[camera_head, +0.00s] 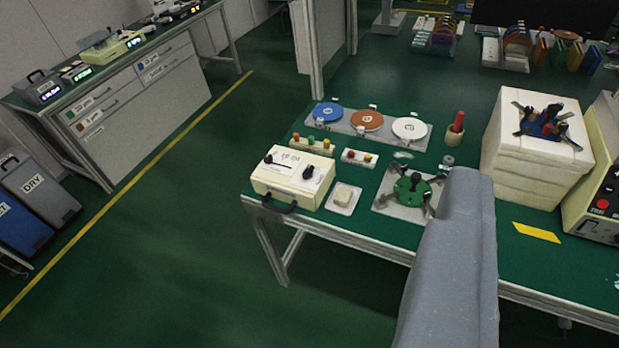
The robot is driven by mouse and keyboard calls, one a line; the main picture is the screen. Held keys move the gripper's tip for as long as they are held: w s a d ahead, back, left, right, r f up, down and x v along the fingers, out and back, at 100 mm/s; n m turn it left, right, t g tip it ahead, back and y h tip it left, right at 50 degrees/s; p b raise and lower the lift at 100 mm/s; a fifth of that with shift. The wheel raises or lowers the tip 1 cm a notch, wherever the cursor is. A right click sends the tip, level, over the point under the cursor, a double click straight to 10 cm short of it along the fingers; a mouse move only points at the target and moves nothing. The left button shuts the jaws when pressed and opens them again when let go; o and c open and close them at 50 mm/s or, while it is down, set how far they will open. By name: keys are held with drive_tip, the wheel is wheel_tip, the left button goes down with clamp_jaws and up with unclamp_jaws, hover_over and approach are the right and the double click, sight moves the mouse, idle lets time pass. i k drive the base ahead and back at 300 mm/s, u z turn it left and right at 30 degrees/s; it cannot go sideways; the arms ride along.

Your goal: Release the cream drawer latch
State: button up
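A cream box (287,182) stands at the near left corner of the green-topped bench. Its sloped top carries a black knob (308,172) and a small black lever (268,159). A black handle (279,204) is on its front, low down. I cannot tell which of these parts is the latch, or whether it is set or released. Pale drawers with black handles (95,103) also show under the far left bench, and they look closed. A grey part of my arm rises at the lower middle, right of the cream box and apart from it. My gripper's fingers do not show.
Around the cream box are a small pale block (343,195), button strips (313,145), a green clamp fixture (411,187) and coloured discs (367,120). A white block (535,165) stands at right. Green floor lies open left of the bench; grey and blue bins (38,190) stand far left.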

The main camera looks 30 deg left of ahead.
sight(308, 174)
drive_tip(key=k, duration=0.65)
drive_tip(key=u, duration=0.55)
drive_tip(key=i, duration=1.6)
drive_tip(key=z, duration=0.5)
